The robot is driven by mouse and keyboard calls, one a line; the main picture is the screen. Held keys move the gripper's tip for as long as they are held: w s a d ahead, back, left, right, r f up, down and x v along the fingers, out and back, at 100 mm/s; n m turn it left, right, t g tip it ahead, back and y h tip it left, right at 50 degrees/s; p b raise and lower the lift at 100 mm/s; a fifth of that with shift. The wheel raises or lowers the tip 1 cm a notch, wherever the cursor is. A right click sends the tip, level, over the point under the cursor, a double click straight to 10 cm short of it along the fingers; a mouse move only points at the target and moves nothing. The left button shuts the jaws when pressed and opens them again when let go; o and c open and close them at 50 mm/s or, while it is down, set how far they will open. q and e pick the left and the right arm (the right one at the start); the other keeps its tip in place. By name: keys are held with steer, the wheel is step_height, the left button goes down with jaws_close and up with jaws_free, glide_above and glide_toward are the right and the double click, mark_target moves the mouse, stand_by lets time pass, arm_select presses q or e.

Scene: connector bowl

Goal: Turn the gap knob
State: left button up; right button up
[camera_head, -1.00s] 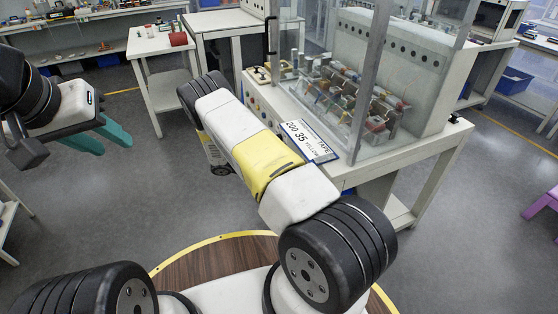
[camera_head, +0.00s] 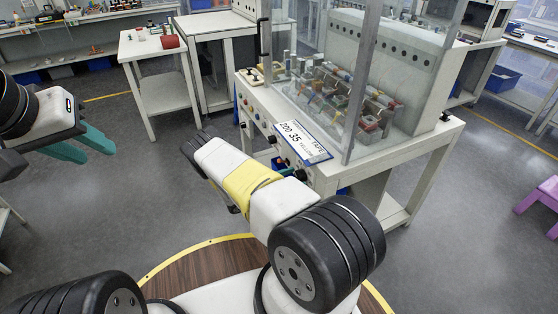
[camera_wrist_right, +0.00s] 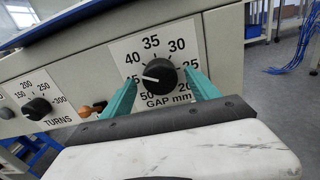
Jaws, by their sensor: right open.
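The gap knob (camera_wrist_right: 160,75) is a black round knob on a dial plate marked GAP mm (camera_wrist_right: 158,58) in the right wrist view. Its white pointer points left, near the partly covered 45 mark. My right gripper (camera_wrist_right: 160,79) is open, with one teal finger on each side of the knob. I cannot tell whether the fingers touch it. My left gripper (camera_head: 97,154) is open and empty at the left, above the floor and away from the machine.
A black turns knob (camera_wrist_right: 38,108) and an orange-brown knob (camera_wrist_right: 91,109) are left of the gap dial. The glass-walled machine (camera_head: 400,60) carries a sign (camera_head: 303,143) on its front edge. A white table (camera_head: 150,45) stands at the back left.

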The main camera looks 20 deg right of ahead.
steer(key=shift+d, duration=0.4)
steer(key=c, duration=1.4)
steer(key=shift+o, duration=0.2)
